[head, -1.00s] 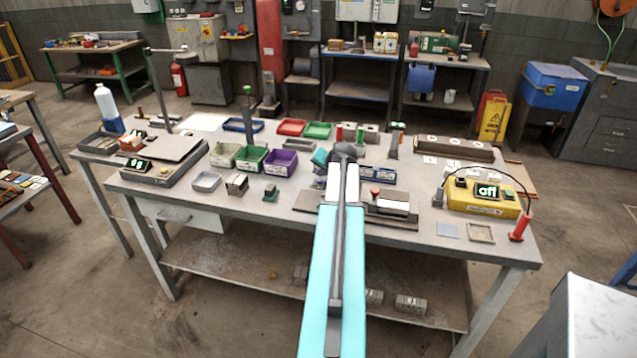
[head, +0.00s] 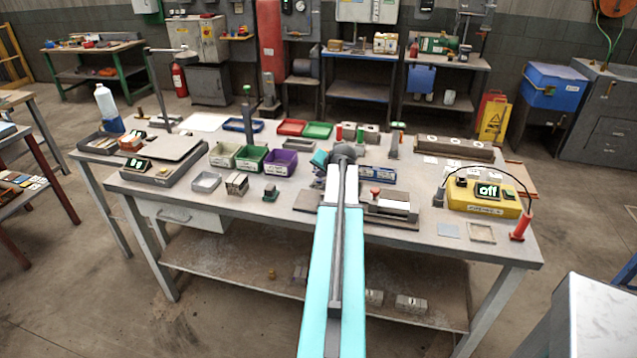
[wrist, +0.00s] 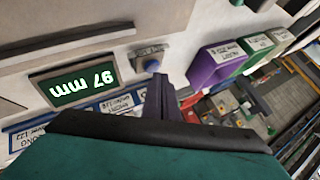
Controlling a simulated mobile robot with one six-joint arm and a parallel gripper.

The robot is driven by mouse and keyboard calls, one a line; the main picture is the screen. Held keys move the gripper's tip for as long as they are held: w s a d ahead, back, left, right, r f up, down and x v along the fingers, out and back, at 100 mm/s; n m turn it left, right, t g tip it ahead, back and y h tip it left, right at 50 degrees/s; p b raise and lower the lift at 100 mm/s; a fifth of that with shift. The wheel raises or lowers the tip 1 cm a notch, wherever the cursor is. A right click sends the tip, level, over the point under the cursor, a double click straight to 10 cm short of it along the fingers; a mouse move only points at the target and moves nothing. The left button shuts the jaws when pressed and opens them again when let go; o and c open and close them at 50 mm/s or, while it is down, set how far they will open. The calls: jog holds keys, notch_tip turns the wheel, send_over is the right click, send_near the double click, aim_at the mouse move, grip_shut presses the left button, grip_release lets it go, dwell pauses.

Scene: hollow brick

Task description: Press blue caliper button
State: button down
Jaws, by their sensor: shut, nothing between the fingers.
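The caliper's display (wrist: 82,86) reads "97 mm" upside down in the wrist view. The blue button (wrist: 150,56) sits on a pale body just right of the display. My gripper (wrist: 160,80) is shut and empty, its dark fingertips close beside the button. I cannot tell whether they touch it. In the head view, the blue-labelled caliper unit (head: 381,174) is on the bench right of my wrist, partly hidden by my arm. The teal back of my gripper (head: 320,158) shows there, with its fingertips hidden.
Purple (wrist: 213,66) and green bins stand right of the button in the wrist view. On the bench, a fixture with a red knob (head: 375,190) is in front of the caliper.

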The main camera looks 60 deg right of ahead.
aim_at(321, 182)
jog(key=shift+f, duration=0.35)
dwell(0.7)
jog(key=shift+r, duration=0.1)
dwell(0.4)
jog(key=shift+r, duration=0.7)
jog(key=shift+r, duration=0.1)
jog(key=shift+r+p, duration=1.35)
jog(key=shift+r, duration=1.05)
